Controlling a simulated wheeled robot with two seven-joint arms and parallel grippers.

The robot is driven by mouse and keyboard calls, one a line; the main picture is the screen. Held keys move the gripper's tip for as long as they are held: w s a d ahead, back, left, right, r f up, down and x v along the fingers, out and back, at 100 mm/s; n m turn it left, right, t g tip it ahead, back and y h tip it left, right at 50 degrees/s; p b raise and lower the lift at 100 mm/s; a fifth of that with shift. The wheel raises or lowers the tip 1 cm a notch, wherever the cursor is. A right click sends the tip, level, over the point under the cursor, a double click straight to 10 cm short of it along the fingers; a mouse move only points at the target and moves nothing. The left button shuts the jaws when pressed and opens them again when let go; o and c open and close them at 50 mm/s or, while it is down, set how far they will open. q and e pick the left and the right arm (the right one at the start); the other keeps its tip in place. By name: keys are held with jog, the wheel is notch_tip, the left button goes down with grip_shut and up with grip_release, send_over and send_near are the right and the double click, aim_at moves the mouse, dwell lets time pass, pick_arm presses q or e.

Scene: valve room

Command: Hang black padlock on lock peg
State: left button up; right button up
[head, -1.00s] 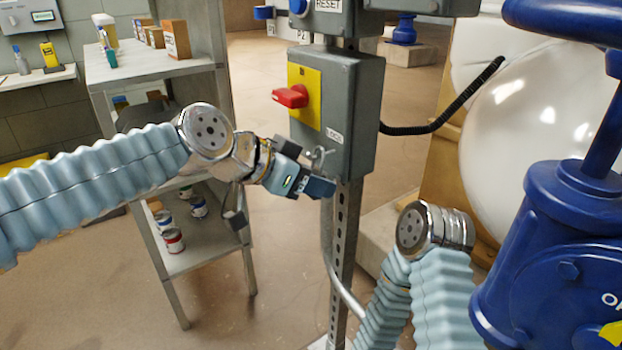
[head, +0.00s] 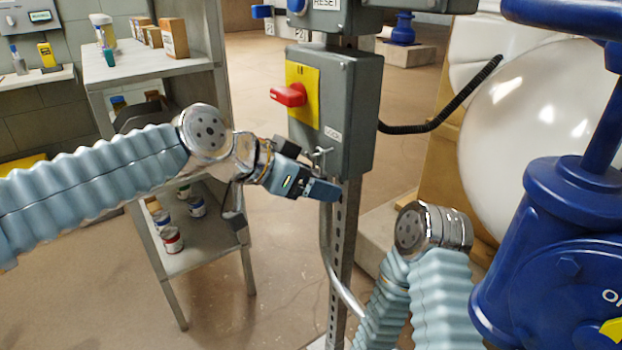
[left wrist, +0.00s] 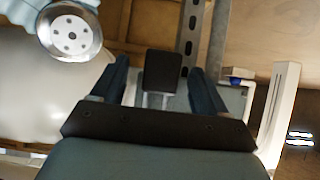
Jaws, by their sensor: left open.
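The black padlock (left wrist: 163,70) shows in the left wrist view between my two parted fingers, with visible gaps at both sides. A grey part beside its body looks like its shackle. My left gripper (left wrist: 161,88) is open around it. In the head view my left gripper (head: 322,190) is just below the silver lock peg (head: 322,155) at the lower left of the grey switch box (head: 353,110). The near finger hides the padlock there. Whether the shackle is on the peg cannot be told. My right gripper is out of view; only its arm shows.
A metal post (head: 343,250) stands below the box, with a bent conduit (head: 340,285) beside it. A shelf rack (head: 150,68) with boxes and cans stands at the left. A large blue valve (head: 560,240) and a white tank (head: 530,120) fill the right.

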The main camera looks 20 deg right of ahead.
pick_arm(q)
jog(key=v, duration=1.3)
jog(key=w+a+f+n+y+p, duration=0.1)
jog(key=w+a+f+n, duration=0.15)
jog(key=f, duration=0.85)
jog(key=w+a+f+n+y, duration=0.2)
jog(key=w+f+n, duration=0.15)
jog(key=f, duration=0.75)
jog(key=w+a+f+n+y+p, duration=0.1)
jog(key=w+a+f+n, duration=0.2)
jog(key=f, duration=0.8)
jog(key=s+a+f+n+g+y+p, duration=0.1)
jog(key=s+a+f+n, duration=0.2)
jog(key=f, duration=0.6)
jog(key=s+a+f+n+g+y, duration=0.1)
jog(key=s+a+f, duration=0.1)
jog(key=s+f, duration=0.5)
jog(key=s+a+f+n+g, duration=0.1)
jog(key=s+a+f+n, duration=0.1)
jog(key=s+f, duration=0.8)
jog(key=shift+a+n+p, duration=0.35)
jog(key=shift+a+n, duration=0.05)
jog(key=shift+a, duration=0.1)
